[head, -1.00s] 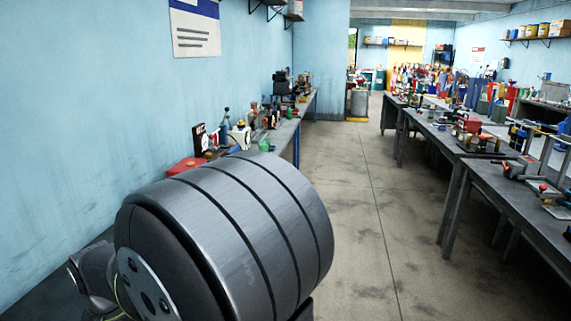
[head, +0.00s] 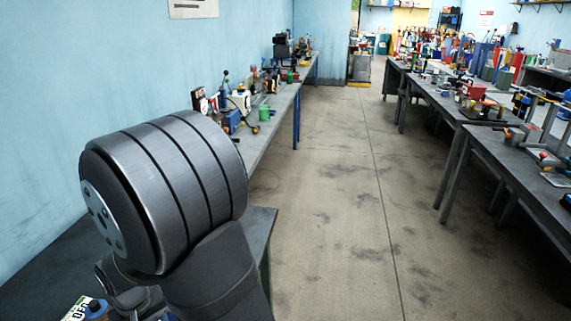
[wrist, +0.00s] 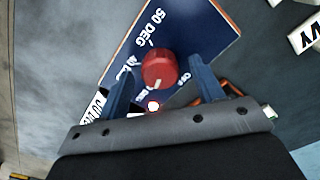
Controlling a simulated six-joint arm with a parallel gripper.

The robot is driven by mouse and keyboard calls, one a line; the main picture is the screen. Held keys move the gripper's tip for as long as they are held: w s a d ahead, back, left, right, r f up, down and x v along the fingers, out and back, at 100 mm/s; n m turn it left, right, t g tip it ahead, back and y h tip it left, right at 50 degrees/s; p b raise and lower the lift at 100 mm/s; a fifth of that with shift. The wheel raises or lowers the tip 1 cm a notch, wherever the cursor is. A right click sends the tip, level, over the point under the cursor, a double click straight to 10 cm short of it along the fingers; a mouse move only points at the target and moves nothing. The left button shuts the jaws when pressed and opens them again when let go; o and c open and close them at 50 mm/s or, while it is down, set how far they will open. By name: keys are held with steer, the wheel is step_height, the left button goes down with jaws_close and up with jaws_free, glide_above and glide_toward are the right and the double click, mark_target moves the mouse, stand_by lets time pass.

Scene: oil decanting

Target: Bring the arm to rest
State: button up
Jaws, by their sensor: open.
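My gripper (wrist: 160,66) is open in the wrist view, its two blue fingers spread apart. A red knob (wrist: 158,66) on a dark blue panel (wrist: 200,30) with white "50 DEG" lettering appears between the fingertips. The fingers look clear of the knob, but I cannot tell how far above it they are. In the head view my thick grey arm link fills the left side, and my gripper is not clearly visible there.
A dark bench (head: 262,222) lies under my arm, with a labelled item with a blue cap (head: 95,306) at bottom left. Another cluttered bench (head: 262,133) runs along the left wall. Benches (head: 530,180) line the right. Bare floor (head: 335,210) lies between.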

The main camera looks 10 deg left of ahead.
steer(key=n, duration=0.4)
steer(key=shift+n, duration=0.4)
steer(key=n, duration=0.4)
steer(key=shift+n, duration=0.4)
